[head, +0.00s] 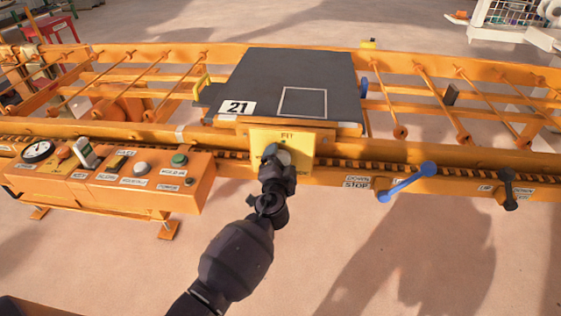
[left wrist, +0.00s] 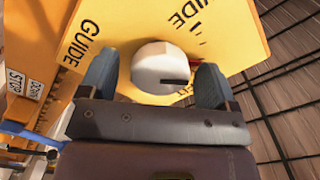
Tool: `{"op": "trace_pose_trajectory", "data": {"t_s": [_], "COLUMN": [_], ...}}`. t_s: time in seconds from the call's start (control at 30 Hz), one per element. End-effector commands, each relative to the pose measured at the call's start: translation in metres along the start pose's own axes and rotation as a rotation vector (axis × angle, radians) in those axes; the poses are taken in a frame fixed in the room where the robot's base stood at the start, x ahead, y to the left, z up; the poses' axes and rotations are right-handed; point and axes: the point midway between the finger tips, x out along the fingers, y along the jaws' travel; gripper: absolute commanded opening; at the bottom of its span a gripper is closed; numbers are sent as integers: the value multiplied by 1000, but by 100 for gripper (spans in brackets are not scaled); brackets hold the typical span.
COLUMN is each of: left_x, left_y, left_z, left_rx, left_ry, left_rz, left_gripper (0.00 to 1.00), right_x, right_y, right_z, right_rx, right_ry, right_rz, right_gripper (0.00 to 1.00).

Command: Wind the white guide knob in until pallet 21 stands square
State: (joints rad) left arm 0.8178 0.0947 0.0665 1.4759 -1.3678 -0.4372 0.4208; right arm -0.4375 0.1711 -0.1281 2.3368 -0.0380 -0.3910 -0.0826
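Pallet 21 (head: 265,75), a dark grey plate with a white "21" label and a white square outline, lies across the orange conveyor. I cannot tell from this angle whether it stands exactly square. The white guide knob (left wrist: 160,68), with a dark mark on its face, sits on a yellow guide plate (head: 300,148) at the pallet's front edge. My left gripper (left wrist: 158,85) has its blue fingers on either side of the knob, with a gap visible on the left side. In the head view, my left gripper (head: 275,160) partly hides the knob. My right gripper is out of view.
An orange control box (head: 130,180) with a gauge, buttons and switches stands to the left. A blue lever (head: 405,180) by a "DOWN STOP" label and a black lever (head: 509,188) are on the right rail. The floor in front is clear.

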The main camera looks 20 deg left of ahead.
Motion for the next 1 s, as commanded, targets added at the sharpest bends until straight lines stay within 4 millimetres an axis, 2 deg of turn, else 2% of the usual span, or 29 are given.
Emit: {"op": "trace_pose_trajectory", "data": {"t_s": [0.23,0.37,0.8,1.0], "left_x": [-1,-8,-79,-101], "left_y": [0,0,0,0], "left_z": [0,0,0,0], "left_rx": [-1,-1,-2,-1], "left_ry": [0,0,0,0], "left_rz": [0,0,1,1], "left_gripper": [83,83,83,83], "right_x": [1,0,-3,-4], "right_y": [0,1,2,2], "right_z": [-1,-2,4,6], "right_rx": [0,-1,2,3], "right_ry": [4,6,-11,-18], "right_rz": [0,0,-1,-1], "right_gripper": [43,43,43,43]}}
